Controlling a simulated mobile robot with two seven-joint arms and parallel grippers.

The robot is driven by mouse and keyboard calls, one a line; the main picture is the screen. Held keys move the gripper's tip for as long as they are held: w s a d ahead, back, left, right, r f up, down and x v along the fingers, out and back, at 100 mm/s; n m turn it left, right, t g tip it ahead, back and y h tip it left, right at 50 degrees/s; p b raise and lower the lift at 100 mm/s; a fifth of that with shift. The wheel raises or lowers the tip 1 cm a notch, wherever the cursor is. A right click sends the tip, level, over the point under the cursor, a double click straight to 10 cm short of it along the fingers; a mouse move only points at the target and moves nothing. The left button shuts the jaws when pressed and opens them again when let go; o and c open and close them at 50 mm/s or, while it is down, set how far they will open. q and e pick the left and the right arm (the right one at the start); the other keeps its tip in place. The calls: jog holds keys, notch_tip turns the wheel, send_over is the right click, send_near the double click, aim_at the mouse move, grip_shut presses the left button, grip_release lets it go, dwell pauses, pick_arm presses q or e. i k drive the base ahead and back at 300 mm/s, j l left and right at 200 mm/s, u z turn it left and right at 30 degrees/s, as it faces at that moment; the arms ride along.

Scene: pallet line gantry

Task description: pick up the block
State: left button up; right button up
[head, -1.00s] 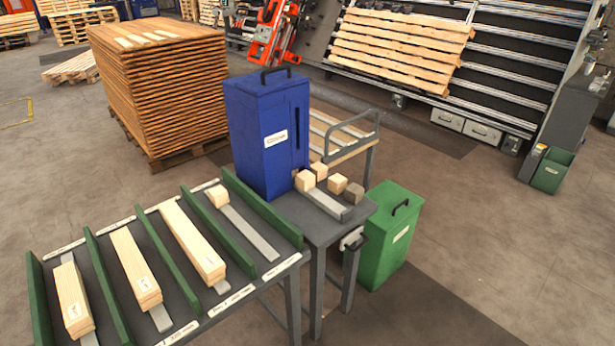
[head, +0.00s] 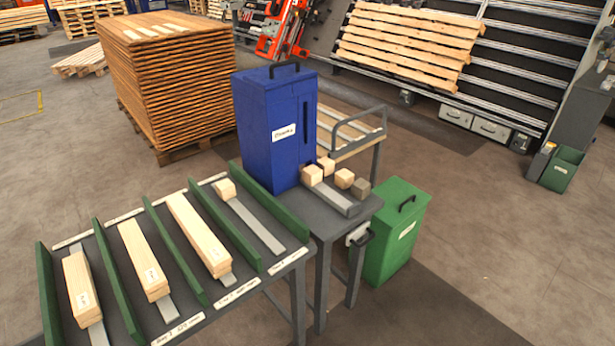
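Several small wooden blocks are in the head view. One pale block (head: 312,175) sits on the grey side table (head: 330,222) in front of the blue box, at the far end of a grey strip. Another block (head: 326,165) is just behind it. A further block (head: 225,189) lies at the far end of the rightmost lane on the rack. I cannot tell which block the task means. Neither of my grippers is in view.
The rack with green dividers (head: 174,251) holds long timber pieces (head: 200,236). A green bin (head: 391,235) stands on the floor to the right. Open floor (head: 500,260) lies further right.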

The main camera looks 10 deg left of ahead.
aim_at(313, 175)
jog(key=i+l+u, duration=0.1)
jog(key=u, duration=1.25)
jog(key=l+u, duration=1.2)
jog(key=l, duration=0.15)
jog(key=k+l+u, duration=0.2)
jog(key=l+u, duration=0.2)
jog(key=l, duration=0.2)
jog(key=k+l+u, duration=0.1)
jog(key=l, duration=0.25)
jog(key=k+l+u, duration=0.1)
jog(key=l, duration=0.25)
jog(key=k+l+u, duration=0.1)
jog(key=k+l, duration=0.35)
jog(key=l, duration=0.15)
jog(key=k+l, duration=0.2)
jog(key=l, duration=0.15)
jog(key=k+l, duration=0.15)
jog(key=l, duration=0.15)
